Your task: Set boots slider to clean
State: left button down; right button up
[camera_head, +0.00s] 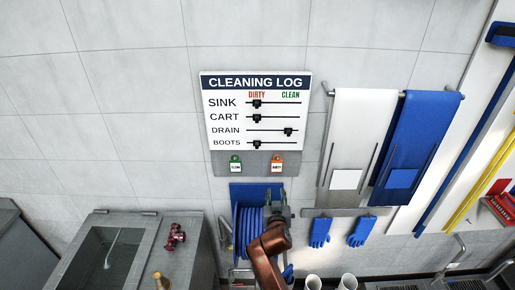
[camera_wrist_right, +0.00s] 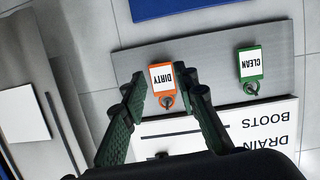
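The cleaning log board (camera_head: 305,90) hangs on the tiled wall, with DIRTY at left and CLEAN at right above its tracks. The boots slider (camera_head: 257,144) is on the lowest track, at the DIRTY side. The sink and cart sliders are also at left; the drain slider (camera_head: 288,131) is at right. My right gripper (camera_head: 279,197) is below the board, in front of the blue hose reel. In the right wrist view, where the board appears upside down, the gripper (camera_wrist_right: 164,90) is open and empty, its fingers apart around the orange tag's image. My left gripper is not in view.
A green CLEAN tag (camera_head: 236,165) and an orange DIRTY tag (camera_head: 277,165) hang on the grey strip under the board. The blue hose reel (camera_head: 243,222) is below. A sink (camera_head: 112,250) stands at left.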

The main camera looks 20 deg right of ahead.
aim_at(257, 147)
jog(key=w+a+r+t, duration=0.2)
jog(key=w+a+r, duration=0.1)
jog(key=r, duration=0.4)
jog(key=w+a+r+t, duration=0.1)
jog(key=w+a+r, duration=0.15)
jog(key=r, duration=0.55)
jog(key=x, duration=0.2)
jog(key=p+x, duration=0.1)
jog(key=x, duration=0.1)
jog(key=p+x, duration=0.1)
jog(key=x, duration=0.1)
jog(key=shift+w+a, duration=0.15)
jog(key=shift+a, duration=0.1)
jog(key=shift+w+d+f, duration=0.1)
jog(key=shift+w+d, duration=0.05)
jog(key=shift+w, duration=0.3)
grip_shut()
